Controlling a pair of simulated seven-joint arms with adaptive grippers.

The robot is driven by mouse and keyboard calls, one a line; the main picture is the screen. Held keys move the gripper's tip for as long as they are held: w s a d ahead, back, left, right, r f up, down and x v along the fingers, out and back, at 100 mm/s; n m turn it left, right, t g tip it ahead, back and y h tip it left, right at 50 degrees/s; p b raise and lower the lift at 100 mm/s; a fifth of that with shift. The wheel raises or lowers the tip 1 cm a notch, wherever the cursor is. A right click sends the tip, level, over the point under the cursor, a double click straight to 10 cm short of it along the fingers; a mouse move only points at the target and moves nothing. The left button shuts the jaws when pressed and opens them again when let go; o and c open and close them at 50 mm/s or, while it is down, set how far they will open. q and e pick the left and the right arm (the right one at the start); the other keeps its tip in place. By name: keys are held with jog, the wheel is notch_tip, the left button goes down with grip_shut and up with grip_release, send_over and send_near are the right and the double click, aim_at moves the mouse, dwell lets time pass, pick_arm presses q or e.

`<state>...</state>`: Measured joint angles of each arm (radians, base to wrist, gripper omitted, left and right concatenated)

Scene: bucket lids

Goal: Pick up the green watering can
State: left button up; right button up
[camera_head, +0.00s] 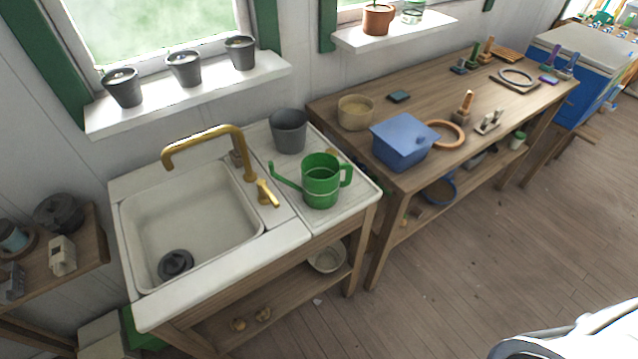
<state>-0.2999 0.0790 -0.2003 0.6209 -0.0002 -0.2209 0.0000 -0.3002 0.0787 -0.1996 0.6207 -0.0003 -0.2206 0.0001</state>
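The green watering can (321,182) stands upright on the white counter to the right of the sink. Its spout points left toward the brass faucet, and its loop handle is on the right side. Nothing is touching it from above. Neither of my grippers shows in the head view. A white rounded part at the bottom right corner may be part of my own body; I cannot tell which part.
A grey bucket (288,131) stands just behind the can. The brass faucet (246,156) and white sink (190,232) are to its left. A wooden workbench (463,77) with a blue box (403,143) is to the right. The floor (455,245) in front is clear.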

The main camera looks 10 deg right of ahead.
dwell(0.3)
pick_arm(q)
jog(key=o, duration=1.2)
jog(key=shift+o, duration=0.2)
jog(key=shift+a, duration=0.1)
